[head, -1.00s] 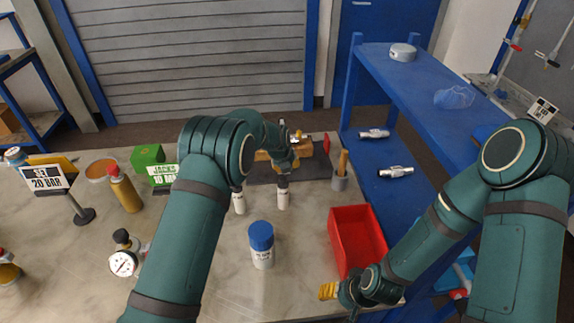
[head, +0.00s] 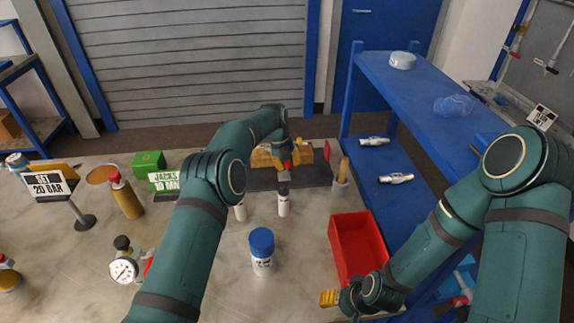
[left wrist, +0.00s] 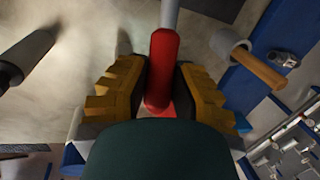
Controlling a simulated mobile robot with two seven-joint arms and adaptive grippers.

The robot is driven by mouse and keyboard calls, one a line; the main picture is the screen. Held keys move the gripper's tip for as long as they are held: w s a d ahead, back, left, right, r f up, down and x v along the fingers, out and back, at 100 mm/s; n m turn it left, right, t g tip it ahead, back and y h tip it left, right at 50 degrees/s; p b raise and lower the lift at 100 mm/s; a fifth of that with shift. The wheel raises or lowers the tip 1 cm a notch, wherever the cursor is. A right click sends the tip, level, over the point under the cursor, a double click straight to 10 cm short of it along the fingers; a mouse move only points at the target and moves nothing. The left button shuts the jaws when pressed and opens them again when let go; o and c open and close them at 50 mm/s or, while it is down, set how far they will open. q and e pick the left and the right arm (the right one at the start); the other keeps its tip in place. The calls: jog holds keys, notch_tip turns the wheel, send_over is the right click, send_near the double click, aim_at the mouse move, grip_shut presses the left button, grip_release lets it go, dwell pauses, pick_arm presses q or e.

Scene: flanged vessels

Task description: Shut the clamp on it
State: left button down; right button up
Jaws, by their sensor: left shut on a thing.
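The red handle also shows under the gripper in the head view (head: 287,165). The rest of the clamp and what it sits on are mostly hidden by my arm and hand. My right gripper (head: 329,298) is low at the front, by the red bin; its finger gap is unclear.
Two dark-capped white bottles (head: 283,203) and a blue-capped jar (head: 262,252) stand in front of the mat. A gauge (head: 124,270) and signs stand left. A blue shelf borders the right side.

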pick_arm(q)
jog(key=shift+w+r, duration=0.15)
jog(key=shift+r, duration=0.1)
jog(key=c, duration=0.8)
grip_release()
jog(key=shift+d+f, duration=0.1)
jog(key=shift+o, duration=0.2)
jog(key=v, duration=1.2)
jog(key=shift+o, duration=0.2)
jog(key=shift+w, duration=0.1)
